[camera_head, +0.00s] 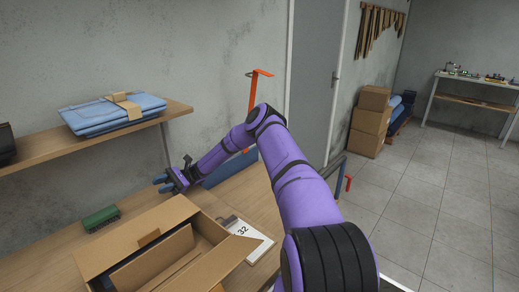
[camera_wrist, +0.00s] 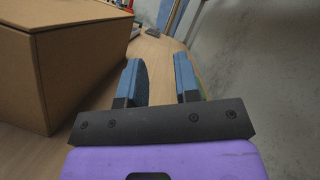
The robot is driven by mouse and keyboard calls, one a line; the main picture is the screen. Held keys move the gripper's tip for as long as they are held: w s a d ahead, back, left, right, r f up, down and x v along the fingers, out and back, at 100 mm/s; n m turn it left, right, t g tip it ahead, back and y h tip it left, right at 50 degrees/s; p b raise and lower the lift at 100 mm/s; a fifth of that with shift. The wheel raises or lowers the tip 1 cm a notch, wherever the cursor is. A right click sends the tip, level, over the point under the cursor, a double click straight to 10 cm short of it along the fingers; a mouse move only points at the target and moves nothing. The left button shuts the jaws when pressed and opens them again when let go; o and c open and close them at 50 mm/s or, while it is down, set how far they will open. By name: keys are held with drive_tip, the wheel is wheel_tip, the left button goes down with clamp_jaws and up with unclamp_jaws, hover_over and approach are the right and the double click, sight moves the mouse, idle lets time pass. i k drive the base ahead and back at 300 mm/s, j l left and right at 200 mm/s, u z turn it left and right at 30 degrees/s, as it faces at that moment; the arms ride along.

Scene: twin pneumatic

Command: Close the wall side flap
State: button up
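An open cardboard box (camera_head: 205,272) stands on the wooden workbench at the bottom of the head view. Its wall side flap (camera_head: 122,240) slopes along the edge nearer the wall, with a small brown tab near its middle. Part of the box interior shows, and its near side is cut off by the picture edge. My gripper (camera_head: 163,183) is beyond the box, between it and the wall, low over the bench. In the wrist view, my gripper (camera_wrist: 161,82) has its two blue fingers apart with nothing between them. The box (camera_wrist: 85,65) fills the left side there, apart from the fingers.
A green object (camera_head: 101,218) lies on the bench left of my gripper. A clipboard marked 32 (camera_head: 245,240) lies right of the box. A shelf (camera_head: 95,142) with folded blue cloth hangs above the bench. An orange-red post (camera_head: 252,95) stands by the wall.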

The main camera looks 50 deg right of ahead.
sight(92, 260)
drive_tip(key=k+l, duration=0.3)
drive_tip(key=l, duration=0.15)
drive_tip(key=k+l, duration=0.3)
drive_tip(key=l, duration=0.15)
